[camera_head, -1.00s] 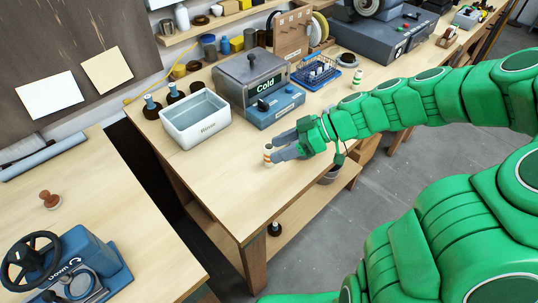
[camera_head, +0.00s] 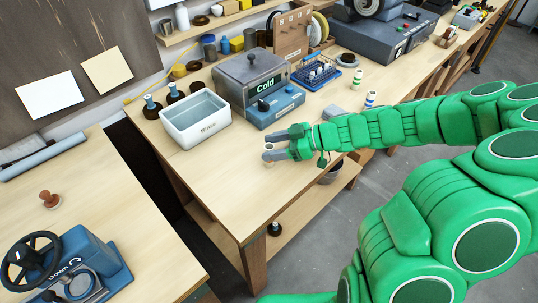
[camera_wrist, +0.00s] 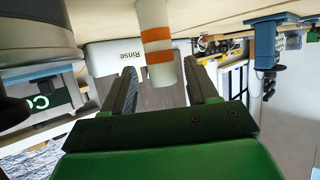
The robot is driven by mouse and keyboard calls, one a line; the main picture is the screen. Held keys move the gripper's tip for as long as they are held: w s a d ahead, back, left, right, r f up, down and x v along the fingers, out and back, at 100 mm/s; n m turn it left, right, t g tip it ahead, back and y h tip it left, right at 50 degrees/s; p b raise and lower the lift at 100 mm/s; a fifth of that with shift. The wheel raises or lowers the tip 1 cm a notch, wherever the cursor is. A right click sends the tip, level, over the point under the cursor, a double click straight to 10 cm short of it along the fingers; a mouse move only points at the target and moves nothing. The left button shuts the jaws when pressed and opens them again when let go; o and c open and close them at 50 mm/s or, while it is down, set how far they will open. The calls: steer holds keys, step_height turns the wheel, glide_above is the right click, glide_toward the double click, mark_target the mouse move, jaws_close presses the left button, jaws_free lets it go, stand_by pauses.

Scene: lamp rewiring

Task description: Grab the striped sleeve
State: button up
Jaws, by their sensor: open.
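A white sleeve with orange bands (camera_wrist: 157,45) shows in the wrist view, which looks upside down, with the tabletop along its upper edge. My gripper (camera_wrist: 162,70) is open, with one finger on each side of the sleeve and a visible gap to each. In the head view my gripper (camera_head: 269,149) is low over the front part of the workbench (camera_head: 220,190). The sleeve is mostly hidden there by the fingers. Two other banded pieces, one green-banded (camera_head: 357,77) and one blue-banded (camera_head: 370,98), stand farther right on the bench.
A white Rinse basin (camera_head: 195,122) stands left of my gripper, and a grey and blue machine marked Cold (camera_head: 250,80) stands behind it. A blue wire rack (camera_head: 315,72) is farther back. The bench front left is clear.

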mark_target(265, 150)
steer(key=shift+x, duration=1.75)
steer(key=shift+s+f, duration=0.1)
steer(key=shift+s, duration=0.05)
steer(key=c, duration=1)
